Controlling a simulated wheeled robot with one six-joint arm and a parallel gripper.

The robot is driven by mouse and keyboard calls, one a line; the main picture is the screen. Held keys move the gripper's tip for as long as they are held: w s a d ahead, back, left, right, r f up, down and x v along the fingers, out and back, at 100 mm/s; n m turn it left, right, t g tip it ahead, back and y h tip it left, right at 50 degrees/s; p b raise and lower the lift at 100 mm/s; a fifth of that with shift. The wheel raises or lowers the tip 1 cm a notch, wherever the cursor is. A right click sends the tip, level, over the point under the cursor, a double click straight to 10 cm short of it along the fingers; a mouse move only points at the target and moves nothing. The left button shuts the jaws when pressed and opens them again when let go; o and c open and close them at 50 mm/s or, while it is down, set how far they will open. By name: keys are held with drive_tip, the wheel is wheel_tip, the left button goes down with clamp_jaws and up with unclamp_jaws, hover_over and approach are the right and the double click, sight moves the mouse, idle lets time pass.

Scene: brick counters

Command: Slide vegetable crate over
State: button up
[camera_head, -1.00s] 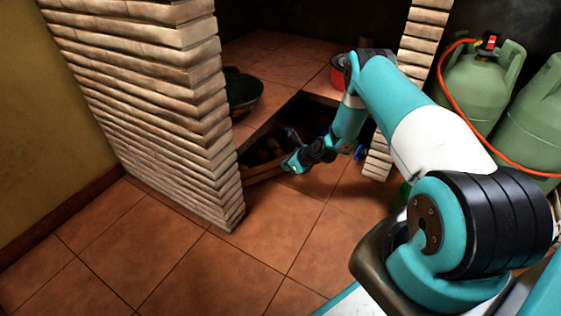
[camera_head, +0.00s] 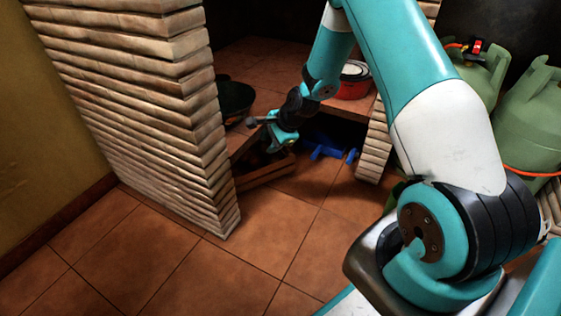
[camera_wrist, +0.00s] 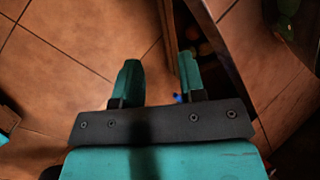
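The wooden vegetable crate (camera_head: 266,173) sits on the floor under the tiled counter, beside the left brick pillar. Dark round vegetables show inside it, and part of it is hidden by the pillar, counter and my gripper. My gripper (camera_head: 270,146) is at the crate's near right part, pointing down. In the wrist view, my gripper (camera_wrist: 158,64) has its fingers apart. The crate's thin wooden wall (camera_wrist: 167,25) runs into the gap between them, with the right finger on the vegetable side and the left finger over the floor. I cannot tell whether either finger touches the wall.
The left brick pillar (camera_head: 170,120) stands close to the crate. A blue object (camera_head: 325,148) lies under the counter to the right. A red pot (camera_head: 354,82) and a dark bowl (camera_head: 234,98) stand on the counter. Green gas cylinders (camera_head: 530,115) are at right. The front floor is clear.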

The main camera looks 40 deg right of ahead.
drive_tip(key=s+a+r+n+g+p, duration=0.1)
drive_tip(key=s+a+r+n+p, duration=0.2)
drive_tip(key=s+a+r+n, duration=0.4)
drive_tip(key=s+a+r+n+g+p, duration=0.2)
drive_tip(key=s+a+r+n+p, duration=0.1)
drive_tip(key=s+a+r+n, duration=0.4)
drive_tip(key=s+a+r+n+g+y+p, duration=0.1)
drive_tip(key=s+a+r+n+g+p, duration=0.1)
drive_tip(key=s+a+r+n, duration=0.5)
drive_tip(key=s+r+n+p, duration=0.1)
drive_tip(key=s+r+n, duration=0.3)
drive_tip(key=s+r, duration=0.6)
wheel_tip(320, 180, up, 5)
drive_tip(key=shift+s+f+n, duration=0.1)
drive_tip(key=shift+s+n, duration=0.2)
drive_tip(key=shift+s, duration=0.05)
drive_tip(key=shift+s, duration=0.1)
